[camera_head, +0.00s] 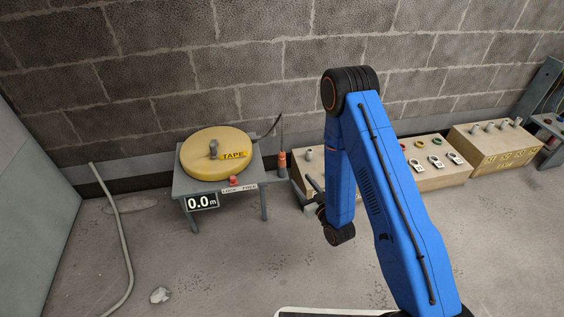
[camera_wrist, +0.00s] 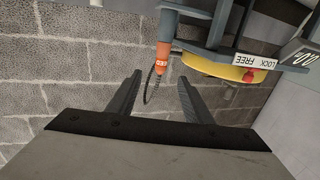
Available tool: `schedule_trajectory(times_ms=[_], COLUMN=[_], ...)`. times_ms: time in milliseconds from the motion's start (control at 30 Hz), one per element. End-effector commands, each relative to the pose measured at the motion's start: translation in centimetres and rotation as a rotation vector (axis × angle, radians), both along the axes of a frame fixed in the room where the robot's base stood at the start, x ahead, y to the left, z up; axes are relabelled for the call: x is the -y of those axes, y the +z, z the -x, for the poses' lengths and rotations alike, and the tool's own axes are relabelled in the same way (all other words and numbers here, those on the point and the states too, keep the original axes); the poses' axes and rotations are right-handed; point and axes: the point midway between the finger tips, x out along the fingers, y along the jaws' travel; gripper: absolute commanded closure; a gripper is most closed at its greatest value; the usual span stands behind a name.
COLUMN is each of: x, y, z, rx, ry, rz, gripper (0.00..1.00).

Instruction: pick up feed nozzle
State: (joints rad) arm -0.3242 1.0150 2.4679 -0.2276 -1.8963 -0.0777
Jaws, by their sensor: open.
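The feed nozzle is most likely the orange piece (camera_head: 282,160) standing upright just right of the small grey table in the head view, with a thin dark cable rising from its top. In the wrist view, which is upside down, the orange nozzle (camera_wrist: 163,55) has pale lettering and lies beyond the fingertips, roughly between them. My gripper (camera_wrist: 160,77) is open and empty, its two dark fingers apart. In the head view my gripper is partly hidden by my blue arm, to the right of the nozzle.
The grey table (camera_head: 180,184) carries a yellow tape reel (camera_head: 207,164), a red knob (camera_head: 233,181) and a 0.0 m display (camera_head: 202,201). Wooden blocks with fittings (camera_head: 440,178) line the wall at right. A grey conduit (camera_head: 124,235) lies at left. The front floor is mostly clear.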

Motion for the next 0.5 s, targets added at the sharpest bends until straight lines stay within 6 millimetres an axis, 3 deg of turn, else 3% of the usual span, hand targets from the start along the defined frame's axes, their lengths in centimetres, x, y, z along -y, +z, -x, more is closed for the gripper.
schedule_trajectory(times_ms=[167, 500], x=[-0.7, -3.7], y=[-0.2, -0.1], z=[-0.7, -5.7], rx=[0.010, 0.009], ry=[0.003, 0.003], rz=[-0.007, -0.007], gripper=[0.54, 0.54])
